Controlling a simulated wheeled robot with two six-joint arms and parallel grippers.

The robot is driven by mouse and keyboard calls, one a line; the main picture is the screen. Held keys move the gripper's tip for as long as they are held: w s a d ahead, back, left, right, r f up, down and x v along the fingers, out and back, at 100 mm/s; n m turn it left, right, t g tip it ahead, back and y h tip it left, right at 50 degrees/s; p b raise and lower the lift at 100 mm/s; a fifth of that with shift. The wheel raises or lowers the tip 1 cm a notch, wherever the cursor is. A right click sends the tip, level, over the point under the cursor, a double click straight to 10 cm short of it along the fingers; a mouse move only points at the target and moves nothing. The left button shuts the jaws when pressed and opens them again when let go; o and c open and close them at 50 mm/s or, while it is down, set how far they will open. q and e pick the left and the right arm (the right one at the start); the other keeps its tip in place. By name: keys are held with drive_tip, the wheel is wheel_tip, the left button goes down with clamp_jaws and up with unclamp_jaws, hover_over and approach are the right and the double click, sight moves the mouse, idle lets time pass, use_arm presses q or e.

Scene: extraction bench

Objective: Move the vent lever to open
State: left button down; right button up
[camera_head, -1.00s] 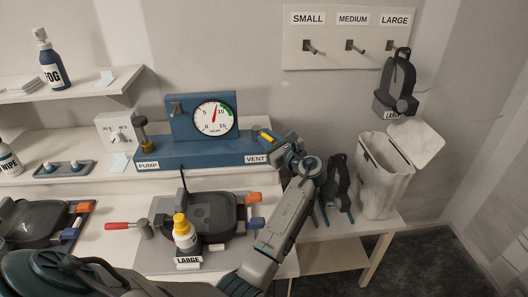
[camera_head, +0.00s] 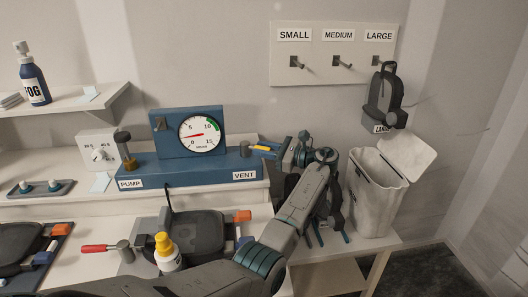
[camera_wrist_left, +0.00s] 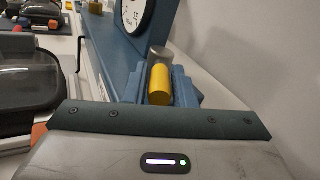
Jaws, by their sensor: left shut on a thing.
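The vent lever (camera_head: 262,148) has a yellow grip and a grey pivot. It sits on top of the blue pump base at its right end, above the VENT label (camera_head: 244,176). In the head view it lies about level, its yellow end to the right. My left gripper (camera_head: 276,151) is shut on the yellow grip from the right. In the left wrist view the yellow grip (camera_wrist_left: 160,85) sits between the blue fingers (camera_wrist_left: 160,97). The round gauge (camera_head: 199,133) has its red needle pointing left, at the low part of the scale. My right gripper is not in view.
A pump knob (camera_head: 124,148) stands at the base's left end. A yellow-capped bottle (camera_head: 166,252) stands in front. A white bin (camera_head: 378,190) is at the right, below a mask (camera_head: 385,98) hanging from the LARGE hook. Wall is behind.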

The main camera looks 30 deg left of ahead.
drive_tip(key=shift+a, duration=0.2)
use_arm(q)
drive_tip(key=c, duration=1.3)
unclamp_jaws()
drive_tip(key=shift+f, duration=0.1)
drive_tip(key=shift+c, duration=0.2)
drive_tip(key=shift+o, duration=0.7)
drive_tip(key=shift+w+a, duration=0.1)
drive_tip(key=shift+a, duration=0.05)
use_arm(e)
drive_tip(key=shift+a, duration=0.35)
use_arm(q)
drive_tip(key=shift+d, duration=0.45)
drive_tip(key=w+d+b, duration=0.1)
drive_tip(key=d+b, duration=0.2)
drive_tip(key=d, duration=0.6)
drive_tip(key=shift+w+d+b, duration=0.35)
drive_tip(key=shift+b, duration=0.05)
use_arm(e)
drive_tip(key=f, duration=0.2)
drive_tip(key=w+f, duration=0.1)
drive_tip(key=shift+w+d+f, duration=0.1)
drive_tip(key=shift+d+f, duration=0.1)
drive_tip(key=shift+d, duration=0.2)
